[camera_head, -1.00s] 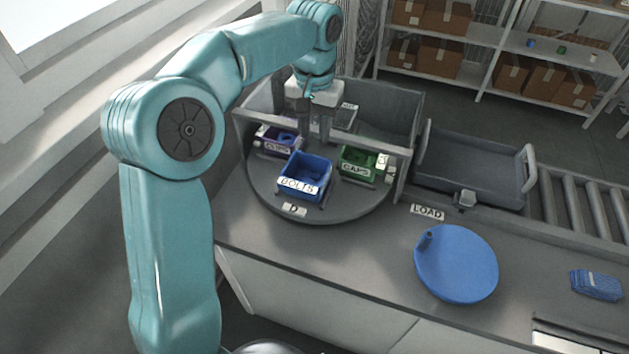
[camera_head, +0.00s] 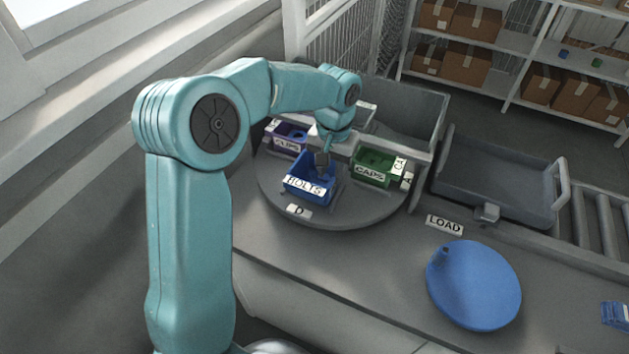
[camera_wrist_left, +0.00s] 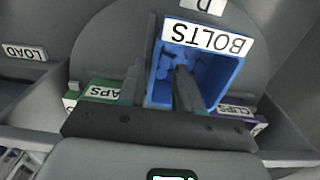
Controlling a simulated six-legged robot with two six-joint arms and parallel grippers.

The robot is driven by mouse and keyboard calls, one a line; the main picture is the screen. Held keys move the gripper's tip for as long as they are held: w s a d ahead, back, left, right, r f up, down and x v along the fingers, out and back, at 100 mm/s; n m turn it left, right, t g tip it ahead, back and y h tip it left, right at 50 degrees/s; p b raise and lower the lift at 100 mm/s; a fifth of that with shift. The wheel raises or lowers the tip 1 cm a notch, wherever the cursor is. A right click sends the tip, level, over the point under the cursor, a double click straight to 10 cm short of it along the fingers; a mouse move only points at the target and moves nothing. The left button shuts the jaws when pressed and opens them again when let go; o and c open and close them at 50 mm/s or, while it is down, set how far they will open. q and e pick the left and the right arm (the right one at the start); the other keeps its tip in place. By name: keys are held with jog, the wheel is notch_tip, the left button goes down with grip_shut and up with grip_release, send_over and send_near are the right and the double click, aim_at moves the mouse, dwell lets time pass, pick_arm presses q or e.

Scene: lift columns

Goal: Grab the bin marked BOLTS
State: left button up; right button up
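The blue BOLTS bin (camera_head: 322,193) sits on the round grey turntable (camera_head: 345,212), its white label facing the front. My left gripper (camera_head: 322,160) is down at the bin's back right part. In the left wrist view, the BOLTS bin (camera_wrist_left: 232,75) shows upside down with blue pieces inside. There the left gripper (camera_wrist_left: 160,78) is open, with one finger inside the bin and the other outside its side wall. Both fingers look apart from the wall, though exact contact is hard to tell. My right gripper is not in view.
The green CAPS bin (camera_head: 372,165) stands close on the right and the purple CLIPS bin (camera_head: 284,142) at the back left. Grey divider walls (camera_head: 405,108) rise behind. A grey tray (camera_head: 495,185), LOAD label (camera_head: 445,224) and blue disc (camera_head: 474,287) lie to the right.

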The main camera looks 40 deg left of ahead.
aim_at(333, 180)
pick_arm(q)
jog(key=shift+s+d+f, duration=0.1)
jog(key=shift+s+f, duration=0.1)
jog(key=f, duration=0.3)
jog(key=w+f+p, duration=0.1)
jog(key=f, duration=0.1)
jog(key=shift+d, duration=0.1)
jog(key=shift+s, duration=0.25)
jog(key=shift+w, duration=0.1)
grip_shut()
